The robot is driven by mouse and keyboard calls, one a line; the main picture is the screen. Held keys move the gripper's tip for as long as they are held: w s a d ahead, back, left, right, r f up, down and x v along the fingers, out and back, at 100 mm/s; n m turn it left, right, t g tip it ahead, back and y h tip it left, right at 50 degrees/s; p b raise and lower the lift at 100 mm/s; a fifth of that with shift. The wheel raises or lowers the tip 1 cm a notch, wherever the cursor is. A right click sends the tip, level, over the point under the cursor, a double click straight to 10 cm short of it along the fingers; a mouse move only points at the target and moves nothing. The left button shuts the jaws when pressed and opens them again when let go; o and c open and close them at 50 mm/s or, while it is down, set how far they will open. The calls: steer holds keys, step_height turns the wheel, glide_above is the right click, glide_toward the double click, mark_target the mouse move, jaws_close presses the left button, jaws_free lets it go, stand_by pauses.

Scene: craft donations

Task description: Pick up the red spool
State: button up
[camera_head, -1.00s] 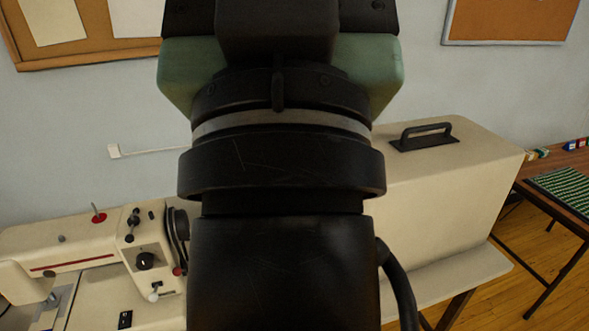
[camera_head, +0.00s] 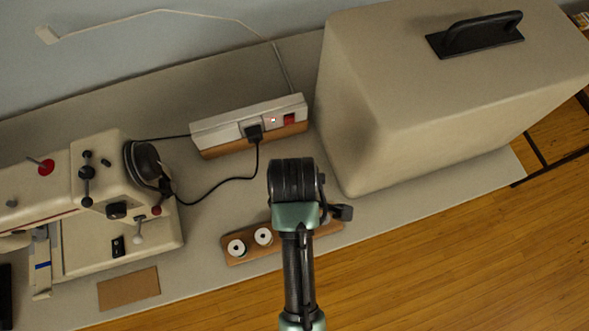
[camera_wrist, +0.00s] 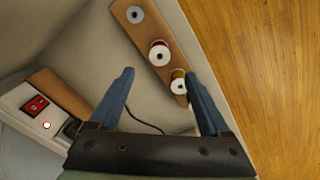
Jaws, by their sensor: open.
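The red spool (camera_wrist: 159,53) has a white top with a dark hole. In the wrist view it stands upright on a narrow wooden rack (camera_wrist: 151,30), between a grey-topped spool (camera_wrist: 135,14) and an olive-yellow spool (camera_wrist: 178,82). My gripper (camera_wrist: 159,73) is open and empty. Its blue fingers are spread, with the red spool showing beyond the fingertips and apart from them. In the head view the rack (camera_head: 240,261) lies near the table's front edge with two white-topped spools visible; their colours are hard to tell. My arm hides part of the rack and my fingers.
A sewing machine (camera_head: 95,205) stands at left, with a brown flat piece (camera_head: 128,289) before it. A power strip (camera_head: 225,128) with a black cable lies behind the rack. A large beige case (camera_head: 400,100) stands close at right. Beyond the front edge is wooden floor (camera_head: 450,255).

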step_height(320, 180, down, 11)
steer(key=shift+f, duration=0.1)
jaws_close()
stand_by(0.8)
